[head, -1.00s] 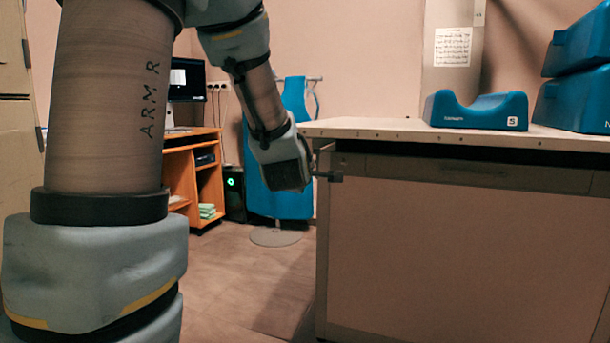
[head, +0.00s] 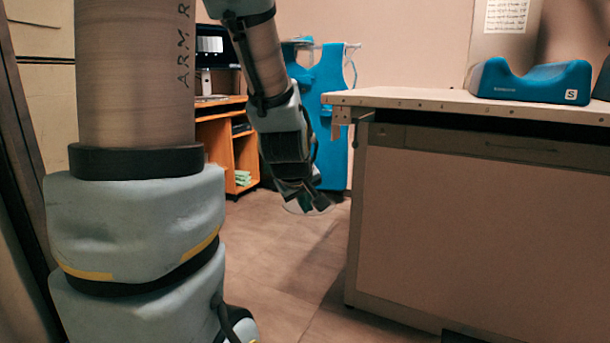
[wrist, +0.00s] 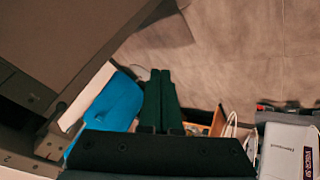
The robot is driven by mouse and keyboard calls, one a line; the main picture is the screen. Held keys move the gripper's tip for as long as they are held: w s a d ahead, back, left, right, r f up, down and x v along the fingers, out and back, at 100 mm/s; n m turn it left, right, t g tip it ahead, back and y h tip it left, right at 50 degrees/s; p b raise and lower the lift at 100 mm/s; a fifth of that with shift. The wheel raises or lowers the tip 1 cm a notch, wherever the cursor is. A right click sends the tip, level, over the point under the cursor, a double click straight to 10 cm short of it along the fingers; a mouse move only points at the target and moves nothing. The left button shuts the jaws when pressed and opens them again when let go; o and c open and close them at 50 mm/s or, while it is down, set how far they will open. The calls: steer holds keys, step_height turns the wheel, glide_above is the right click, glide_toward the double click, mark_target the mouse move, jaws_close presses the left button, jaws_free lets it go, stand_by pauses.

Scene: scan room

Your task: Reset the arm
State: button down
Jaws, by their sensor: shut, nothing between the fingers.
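My gripper (head: 312,203) hangs at the end of my arm in the head view, pointing down over the floor. It is left of the table and apart from it. In the wrist view its two dark fingers (wrist: 160,75) lie together, shut with nothing between them. My wrist and the dark gripper body partly hide the fingers in the head view.
The white-topped table (head: 400,98) with a drawer stands to the right, its corner close to my gripper. A blue headrest (head: 530,80) lies on it. A blue apron on a stand (head: 330,75) and a wooden desk (head: 215,150) are behind. Floor (head: 300,265) is clear below.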

steer(key=s+a+f+m+g+y, duration=0.1)
steer(key=s+a+f+m+g, duration=0.25)
steer(key=s, duration=0.25)
steer(key=s+a+f+m+g+y, duration=0.1)
steer(key=s+a+f+m+g, duration=0.15)
steer(key=s+a, duration=0.3)
step_height(320, 180, up, 35)
steer(key=d+p, duration=0.1)
steer(key=p, duration=3.3)
steer(key=shift+d+f, duration=0.1)
